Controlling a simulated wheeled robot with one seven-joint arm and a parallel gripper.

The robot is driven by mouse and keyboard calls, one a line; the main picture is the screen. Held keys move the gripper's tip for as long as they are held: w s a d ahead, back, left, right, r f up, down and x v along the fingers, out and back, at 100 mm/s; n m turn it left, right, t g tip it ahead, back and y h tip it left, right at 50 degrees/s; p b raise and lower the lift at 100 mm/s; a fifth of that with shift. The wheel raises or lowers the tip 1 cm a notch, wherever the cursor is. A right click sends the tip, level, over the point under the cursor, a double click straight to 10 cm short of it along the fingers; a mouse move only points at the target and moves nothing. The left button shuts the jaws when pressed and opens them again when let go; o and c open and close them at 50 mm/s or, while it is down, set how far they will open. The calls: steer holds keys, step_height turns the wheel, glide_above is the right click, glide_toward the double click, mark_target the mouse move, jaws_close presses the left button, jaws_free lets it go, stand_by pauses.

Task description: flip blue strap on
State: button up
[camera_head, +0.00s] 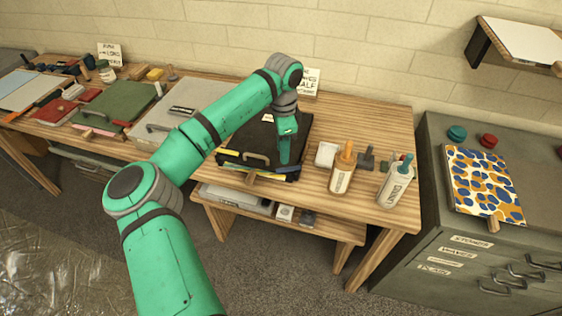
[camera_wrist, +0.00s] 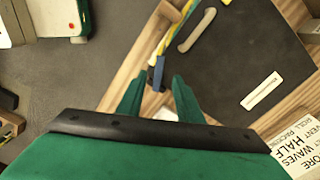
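A black flat tray or case (camera_head: 262,135) with a pale handle lies on the wooden table, and its dark top fills the upper right of the wrist view (camera_wrist: 255,50). A narrow blue strap (camera_wrist: 159,62) shows at the case's edge in the wrist view, beside a yellow strip (camera_wrist: 172,35). My gripper (camera_wrist: 158,82) has its two green fingers apart, with the blue strap's dark lower end between or just beyond the tips. I cannot tell whether they touch it. In the head view my gripper (camera_head: 284,160) is low over the case's right front part and hides it.
An orange-capped bottle (camera_head: 341,168), a white bottle (camera_head: 396,182) and a white block (camera_head: 326,155) stand right of the case. A grey case (camera_head: 166,117) and a green case (camera_head: 113,105) lie left. A grey cabinet (camera_head: 430,150) bounds the right.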

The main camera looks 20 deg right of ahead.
mark_target(283, 169)
step_height(283, 169, down, 7)
steer(key=shift+s+r, duration=0.1)
steer(key=shift+c, duration=0.4)
jaws_close()
